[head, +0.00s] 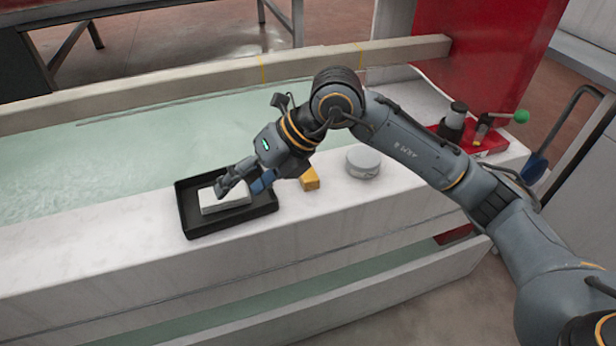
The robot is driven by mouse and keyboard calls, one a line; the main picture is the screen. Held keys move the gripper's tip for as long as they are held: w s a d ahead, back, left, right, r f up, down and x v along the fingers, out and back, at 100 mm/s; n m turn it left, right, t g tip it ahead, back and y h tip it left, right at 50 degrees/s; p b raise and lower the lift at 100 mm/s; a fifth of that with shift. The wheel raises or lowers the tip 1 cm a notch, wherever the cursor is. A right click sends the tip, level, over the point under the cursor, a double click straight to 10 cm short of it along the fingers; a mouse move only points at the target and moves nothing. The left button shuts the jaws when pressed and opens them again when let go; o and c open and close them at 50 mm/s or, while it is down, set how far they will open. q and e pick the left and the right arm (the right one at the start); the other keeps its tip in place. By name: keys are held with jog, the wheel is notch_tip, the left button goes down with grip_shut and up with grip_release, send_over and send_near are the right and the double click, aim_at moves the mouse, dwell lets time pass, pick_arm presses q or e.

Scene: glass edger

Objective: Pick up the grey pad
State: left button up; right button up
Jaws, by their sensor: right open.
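A pale grey rectangular pad (222,203) lies in a shallow black tray (190,221) on the white ledge. My right gripper (238,189) is open and reaches down over the tray from the upper right. One dark finger is above or against the pad's upper right part; I cannot tell whether it touches. The gripper hides part of the pad and of the tray. A blue patch (260,184) shows beside the fingers at the tray's right side; what it belongs to is unclear. My left gripper is not in view.
A yellow block (310,180) and a round grey-white disc (363,161) stand right of the tray. Farther right is a red tray (490,145) with a dark bottle (453,120) and a green-knobbed tool (518,116). A pale green glass or water surface (120,150) lies behind the ledge.

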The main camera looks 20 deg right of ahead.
jog(key=w+d+r+m+t+h, duration=0.1)
jog(key=w+d+m+h, duration=0.2)
jog(key=d, duration=0.4)
jog(key=w+d+r+t+h, duration=0.1)
jog(key=w+d+h, duration=0.25)
jog(key=d, duration=0.35)
jog(key=h+b, duration=0.1)
send_over(308, 174)
jog(key=s, duration=0.2)
notch_tip(308, 174, down, 8)
jog(key=shift+d+r, duration=0.15)
jog(key=x, duration=0.1)
jog(key=b+x, duration=0.1)
jog(key=x, duration=0.2)
jog(key=shift+s+f, duration=0.15)
jog(key=shift+f, duration=0.2)
jog(key=shift+w+f, duration=0.3)
jog(key=shift+f, duration=0.1)
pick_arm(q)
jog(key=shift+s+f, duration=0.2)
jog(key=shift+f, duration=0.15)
pick_arm(e)
jog(key=shift+c, duration=0.4)
jog(key=c, duration=0.9)
